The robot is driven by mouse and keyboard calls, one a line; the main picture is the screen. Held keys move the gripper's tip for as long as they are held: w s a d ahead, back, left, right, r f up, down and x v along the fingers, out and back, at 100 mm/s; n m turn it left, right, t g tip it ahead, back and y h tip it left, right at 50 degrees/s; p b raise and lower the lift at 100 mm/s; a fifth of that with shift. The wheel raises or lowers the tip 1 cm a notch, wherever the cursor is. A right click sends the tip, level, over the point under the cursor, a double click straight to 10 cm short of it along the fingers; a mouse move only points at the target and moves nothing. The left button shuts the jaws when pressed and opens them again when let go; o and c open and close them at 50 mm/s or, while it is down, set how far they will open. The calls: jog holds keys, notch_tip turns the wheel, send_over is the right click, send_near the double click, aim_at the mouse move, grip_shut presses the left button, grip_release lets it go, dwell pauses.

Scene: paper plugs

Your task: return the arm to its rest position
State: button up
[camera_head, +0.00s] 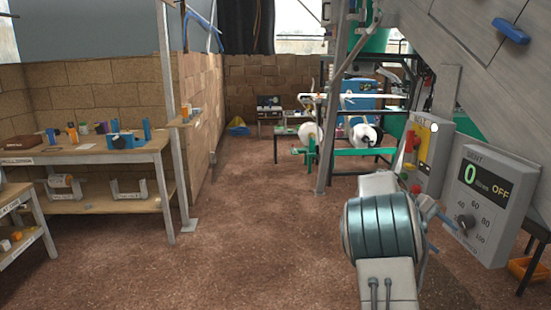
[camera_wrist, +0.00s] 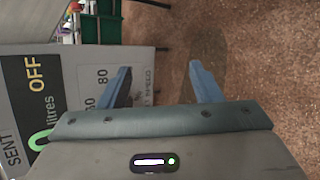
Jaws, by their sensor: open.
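My arm reaches forward at the lower right of the head view. My gripper (camera_wrist: 157,82) shows in the wrist view with its two blue fingers spread apart and nothing between them. In the head view my gripper is mostly hidden behind my own arm, with only a bluish part showing beside the grey panel. The grey panel (camera_head: 487,205) has a dial, a green 0 and the word OFF. It also shows turned sideways in the wrist view (camera_wrist: 75,75), behind and left of the fingers. I cannot tell from these views whether a finger touches it.
A wooden workbench (camera_head: 85,155) with small items is at left. A green-framed machine (camera_head: 345,151) with white rolls stands farther back. An orange bin (camera_head: 530,270) is low at right. The brown floor (camera_head: 240,210) is clear mid-room.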

jog(key=s+a+r+t+y+p, duration=0.3)
jog(key=s+a+y+p, duration=0.2)
jog(key=s+a, duration=0.9)
jog(key=s+a+r+t+y+p, duration=0.3)
jog(key=s+a+r+y+p, duration=0.1)
jog(key=s+a, duration=1)
jog(key=shift+r+m+y+p, duration=0.15)
jog(key=shift+m+y+p, duration=0.25)
jog(key=shift+y+p, duration=0.3)
